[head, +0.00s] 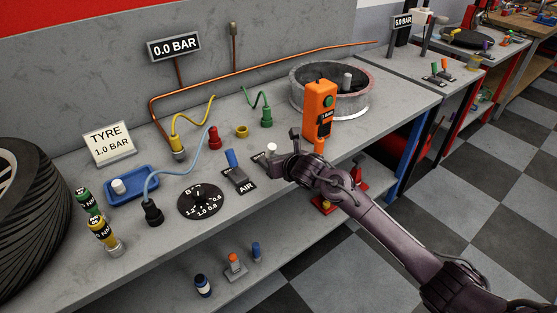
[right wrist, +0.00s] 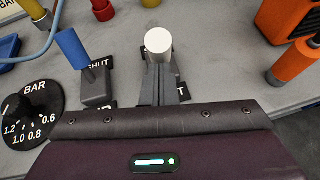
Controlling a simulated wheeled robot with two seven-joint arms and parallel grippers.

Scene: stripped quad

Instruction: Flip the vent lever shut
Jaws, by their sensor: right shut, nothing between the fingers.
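A lever with a white round knob (head: 272,148) stands on the bench, and the knob shows just beyond my fingertips in the right wrist view (right wrist: 159,40). Its label is mostly hidden by my gripper; only a "T" shows, so I cannot read it as the vent lever for certain. My right gripper (head: 281,166) is shut and empty, close to this lever on its near side; its fingers (right wrist: 163,80) overlap the lever's lower part, and I cannot tell whether they touch. A blue-handled lever (head: 232,159) marked AIR stands to its left, tilted. My left gripper is not in view.
The BAR dial (head: 201,199) lies left of the levers. An orange hand control (head: 320,108) stands close right of my gripper, before a round metal tub (head: 360,99). Yellow, red and green fittings stand behind. A gauge sign (head: 174,46) reads 0.0 BAR.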

